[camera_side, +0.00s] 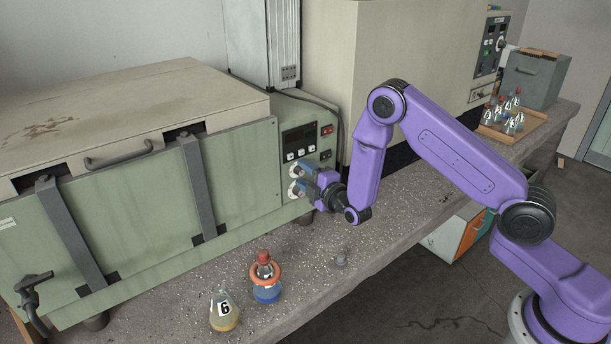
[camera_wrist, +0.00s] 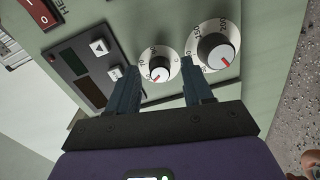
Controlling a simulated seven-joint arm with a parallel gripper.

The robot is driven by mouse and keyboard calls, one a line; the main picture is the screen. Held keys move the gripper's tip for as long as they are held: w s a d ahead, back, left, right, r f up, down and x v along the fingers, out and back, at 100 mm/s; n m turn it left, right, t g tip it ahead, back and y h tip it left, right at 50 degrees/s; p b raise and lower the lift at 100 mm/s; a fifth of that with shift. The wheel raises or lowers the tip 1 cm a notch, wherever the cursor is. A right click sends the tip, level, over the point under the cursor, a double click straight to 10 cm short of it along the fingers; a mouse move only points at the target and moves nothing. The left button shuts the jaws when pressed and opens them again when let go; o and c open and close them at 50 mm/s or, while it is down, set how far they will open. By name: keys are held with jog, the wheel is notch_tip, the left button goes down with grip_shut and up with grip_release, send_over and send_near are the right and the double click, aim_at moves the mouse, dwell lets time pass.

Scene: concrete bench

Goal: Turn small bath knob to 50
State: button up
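The small bath knob (camera_wrist: 161,72) is a silver-grey knob on a white dial, with a red pointer mark toward its lower left in the wrist view. My gripper (camera_wrist: 160,68) is open, with one dark finger on each side of the small dial. A gap shows between each finger and the knob. In the side view my gripper (camera_side: 311,178) is at the green bath's control panel (camera_side: 300,140), partly hiding the dials.
A larger knob (camera_wrist: 217,52) with a red mark sits close to my right finger. Buttons (camera_wrist: 100,46) and a red switch (camera_wrist: 20,5) are on the panel. A flask (camera_side: 224,312) and a ringed bottle (camera_side: 266,280) stand on the bench in front of the bath.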

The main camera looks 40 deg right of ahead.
jog(key=s, duration=1.2)
jog(key=shift+a+r, duration=0.15)
jog(key=shift+r, duration=0.05)
jog(key=s+a+r+m+g+y, duration=0.25)
jog(key=s+a+g+y, duration=0.25)
jog(key=s+a+g, duration=0.65)
jog(key=s+d+r+g+h, duration=0.2)
jog(key=s+d, duration=0.4)
jog(key=s, duration=0.5)
jog(key=s+d+r+g+h, duration=0.2)
jog(key=s+d+r+g, duration=0.2)
jog(key=s, duration=0.6)
jog(key=shift+s+d+r+m, duration=0.4)
jog(key=shift+d+r, duration=0.2)
jog(key=shift+d, duration=0.35)
